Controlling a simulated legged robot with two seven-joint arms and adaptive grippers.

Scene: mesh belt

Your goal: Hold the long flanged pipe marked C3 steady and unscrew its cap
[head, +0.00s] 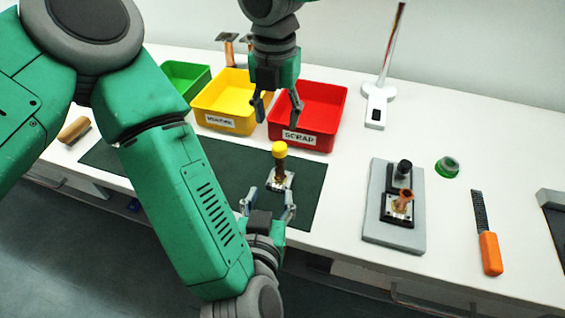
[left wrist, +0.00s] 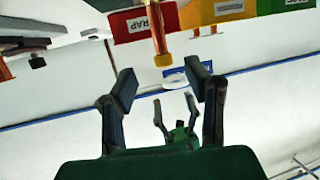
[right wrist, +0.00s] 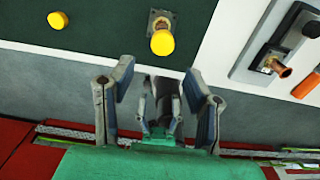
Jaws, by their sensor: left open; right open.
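The pipe (head: 281,165) stands upright on the dark green mat, a brown-copper tube with a yellow cap (head: 279,149) on top and a square flange (head: 280,181) at its foot. I cannot read a C3 mark. My left gripper (head: 268,198) is open and empty, low on the near side of the pipe; its wrist view shows the tube (left wrist: 158,32) beyond the fingertips. My right gripper (head: 277,122) is open and empty, above and behind the cap, pointing down. In the right wrist view the cap (right wrist: 162,43) lies beyond the fingers, seen from above.
Red SCRAP (head: 308,112), yellow (head: 222,100) and green (head: 183,78) bins stand behind the mat. A grey board (head: 392,235) with a fitting, a green-grey ring (head: 448,167) and an orange-handled file (head: 489,250) lie to the right. Another yellow round thing (right wrist: 58,20) is on the mat.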

